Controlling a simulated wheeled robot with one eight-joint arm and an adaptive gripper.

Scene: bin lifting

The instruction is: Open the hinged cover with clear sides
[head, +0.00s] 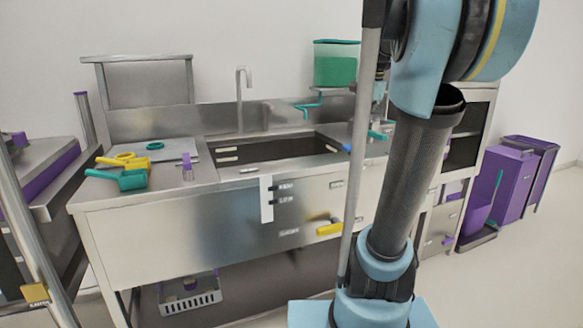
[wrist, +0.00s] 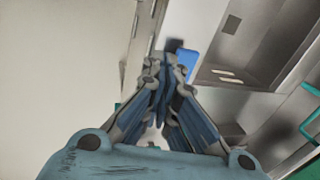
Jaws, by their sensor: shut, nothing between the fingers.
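A box with clear sides (head: 335,50) and a green top edge stands high behind the sink's right part in the head view. Its lower part looks teal. It is the only clear-sided thing I can make out; its hinge does not show, and I cannot tell whether its top is a shut cover. My gripper (wrist: 163,65) points away from the wrist camera, with its fingers together and nothing between them. In the head view my arm mostly hides it. A small blue piece (wrist: 187,62) shows just right of the fingertips; I cannot tell whether they touch.
A steel counter with a sink (head: 270,150) and a faucet (head: 240,95) fills the middle. A teal scoop (head: 130,180) and yellow items lie at its left end. Purple bins (head: 510,180) stand at the far right. Bare floor lies in front.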

